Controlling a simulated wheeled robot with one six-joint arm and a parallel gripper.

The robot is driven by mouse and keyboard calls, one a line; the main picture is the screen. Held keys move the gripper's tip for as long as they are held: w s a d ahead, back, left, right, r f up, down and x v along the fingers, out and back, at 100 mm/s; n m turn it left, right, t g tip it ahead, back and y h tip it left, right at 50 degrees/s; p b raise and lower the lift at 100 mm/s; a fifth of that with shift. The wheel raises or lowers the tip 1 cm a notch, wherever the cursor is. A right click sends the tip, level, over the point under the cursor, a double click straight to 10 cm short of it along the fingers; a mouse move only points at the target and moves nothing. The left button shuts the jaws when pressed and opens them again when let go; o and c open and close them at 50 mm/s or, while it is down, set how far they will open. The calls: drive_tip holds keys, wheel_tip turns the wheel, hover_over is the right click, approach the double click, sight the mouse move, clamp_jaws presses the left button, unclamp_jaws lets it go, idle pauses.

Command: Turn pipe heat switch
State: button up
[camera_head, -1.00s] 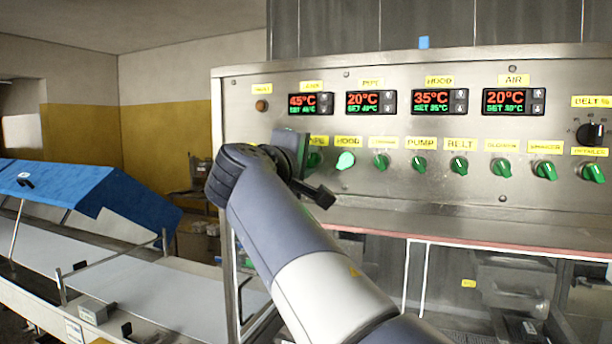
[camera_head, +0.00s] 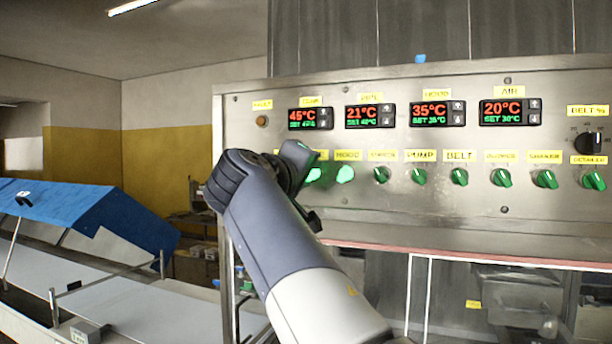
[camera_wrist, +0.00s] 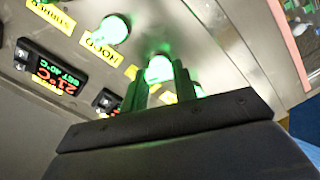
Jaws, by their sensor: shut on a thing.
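The control panel carries a row of green rotary switches. The pipe heat switch (camera_head: 313,174) glows bright green at the row's left end, its label partly hidden by my gripper (camera_head: 298,160). In the wrist view my gripper (camera_wrist: 158,74) has its fingers on both sides of the lit pipe heat switch (camera_wrist: 159,68), shut on it. The pipe display (camera_head: 370,116) reads 21°C, set 40°C. The knob's exact angle is hard to make out behind the fingers.
The hood switch (camera_head: 345,174) is lit close on the right; it also shows in the wrist view (camera_wrist: 115,29). The pump switch (camera_head: 418,175) and others stand further right, unlit. A conveyor with a blue cover (camera_head: 75,195) is at left.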

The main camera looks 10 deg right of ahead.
drive_tip(key=o, duration=1)
drive_tip(key=b+v, duration=0.2)
drive_tip(key=v, duration=0.8)
drive_tip(key=shift+s+a, duration=0.2)
drive_tip(key=shift+s, duration=0.15)
drive_tip(key=p+x, duration=0.2)
drive_tip(key=x, duration=0.9)
drive_tip(key=shift+a, duration=0.1)
